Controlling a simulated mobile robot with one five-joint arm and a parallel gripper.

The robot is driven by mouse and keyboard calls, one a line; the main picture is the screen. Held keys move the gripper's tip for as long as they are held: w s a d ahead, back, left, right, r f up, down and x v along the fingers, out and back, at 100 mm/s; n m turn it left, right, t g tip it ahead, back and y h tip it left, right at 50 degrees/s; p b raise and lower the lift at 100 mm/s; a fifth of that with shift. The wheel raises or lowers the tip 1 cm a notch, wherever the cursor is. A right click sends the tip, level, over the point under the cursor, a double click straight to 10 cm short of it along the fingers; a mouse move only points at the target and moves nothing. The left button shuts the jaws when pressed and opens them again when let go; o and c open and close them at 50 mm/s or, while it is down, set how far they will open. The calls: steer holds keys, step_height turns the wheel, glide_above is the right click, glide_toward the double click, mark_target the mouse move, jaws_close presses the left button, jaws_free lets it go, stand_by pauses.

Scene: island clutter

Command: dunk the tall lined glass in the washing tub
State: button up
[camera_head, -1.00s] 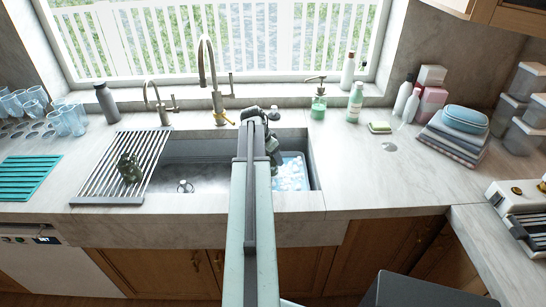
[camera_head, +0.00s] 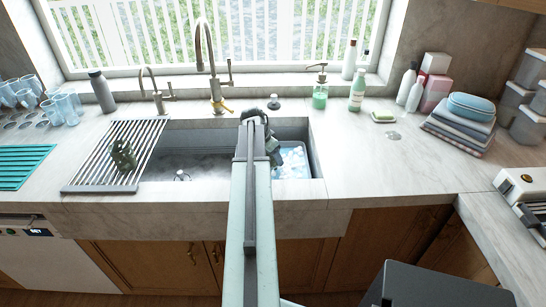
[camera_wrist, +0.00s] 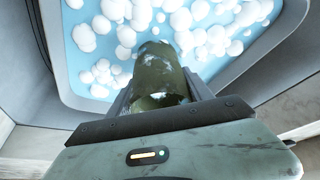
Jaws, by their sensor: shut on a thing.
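My gripper (camera_wrist: 158,88) is shut on a dark green glass (camera_wrist: 157,72) with pale patches, seen in the wrist view. I cannot make out clear lines on it. The glass is over the washing tub (camera_wrist: 62,75), which holds blue water with white foam balls. Whether its far end touches the water I cannot tell. In the head view the tub's water (camera_head: 293,160) shows at the right end of the sink, and my arm hides much of the gripper and the glass.
A dark green object (camera_head: 122,155) stands on the slatted drying rack (camera_head: 143,140) left of the sink. A tall tap (camera_head: 212,65) rises behind the sink. Blue glasses (camera_head: 62,105) stand at far left. A green soap bottle (camera_head: 320,92) and folded cloths (camera_head: 458,133) are at right.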

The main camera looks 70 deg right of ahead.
mark_target(272, 164)
steer(key=shift+f+b, duration=1.6)
steer(key=shift+f, duration=0.25)
steer(key=shift+r, duration=0.1)
steer(key=shift+a, duration=0.65)
steer(key=shift+d, duration=0.1)
steer(key=shift+d, duration=1.2)
steer(key=shift+a, duration=0.1)
steer(key=shift+a, duration=1.15)
